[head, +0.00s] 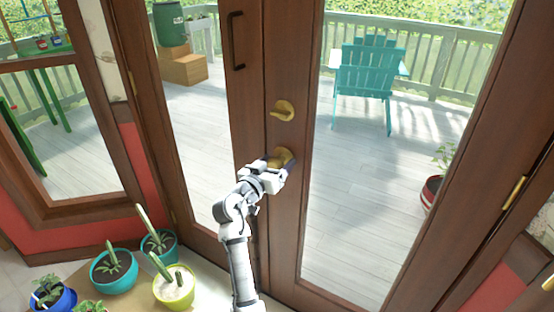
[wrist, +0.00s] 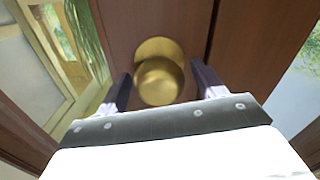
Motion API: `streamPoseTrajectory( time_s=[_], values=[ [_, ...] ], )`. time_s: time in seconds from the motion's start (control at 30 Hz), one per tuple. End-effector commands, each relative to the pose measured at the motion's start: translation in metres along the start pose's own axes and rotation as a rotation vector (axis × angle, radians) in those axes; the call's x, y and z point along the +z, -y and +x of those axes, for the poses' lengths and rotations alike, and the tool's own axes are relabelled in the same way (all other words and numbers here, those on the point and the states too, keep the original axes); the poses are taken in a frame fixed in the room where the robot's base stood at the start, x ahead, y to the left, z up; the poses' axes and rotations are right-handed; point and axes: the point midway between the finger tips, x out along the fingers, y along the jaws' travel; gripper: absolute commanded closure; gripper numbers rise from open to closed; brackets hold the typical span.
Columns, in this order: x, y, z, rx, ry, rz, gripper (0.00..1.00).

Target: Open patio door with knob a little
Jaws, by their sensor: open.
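The patio door (head: 287,220) is a brown wooden double door with large glass panes, and it looks shut. Its round brass knob (head: 281,156) is partly hidden behind my gripper (head: 278,172) in the head view. In the wrist view the knob (wrist: 160,80) shows with its round brass plate behind it. My gripper (wrist: 160,85) is open, with one dark finger on each side of the knob. I cannot tell whether the fingers touch it. A brass thumb-turn lock (head: 284,110) sits above the knob. A dark pull handle (head: 236,40) is on the left door.
Several potted cacti (head: 115,270) stand at the lower left by the red wall. Beyond the glass are a wooden deck with a teal chair (head: 368,80), a green barrel (head: 170,25) and a red pot (head: 432,192).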

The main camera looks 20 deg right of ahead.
Motion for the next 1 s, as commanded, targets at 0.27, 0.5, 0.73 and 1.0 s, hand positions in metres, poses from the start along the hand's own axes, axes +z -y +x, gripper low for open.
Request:
streamPoseTrajectory(
  time_s=[0.27,0.5,0.73,1.0],
  values=[
    [0.0003,0.0003,0.0081,-0.001,-0.001,0.000,0.30],
    [0.0002,0.0003,0.0078,-0.001,-0.001,0.000,0.44],
    [0.0001,0.0003,0.0076,-0.001,-0.001,0.000,0.74],
    [0.0002,0.0003,0.0075,-0.001,0.000,-0.004,0.93]
  ],
)
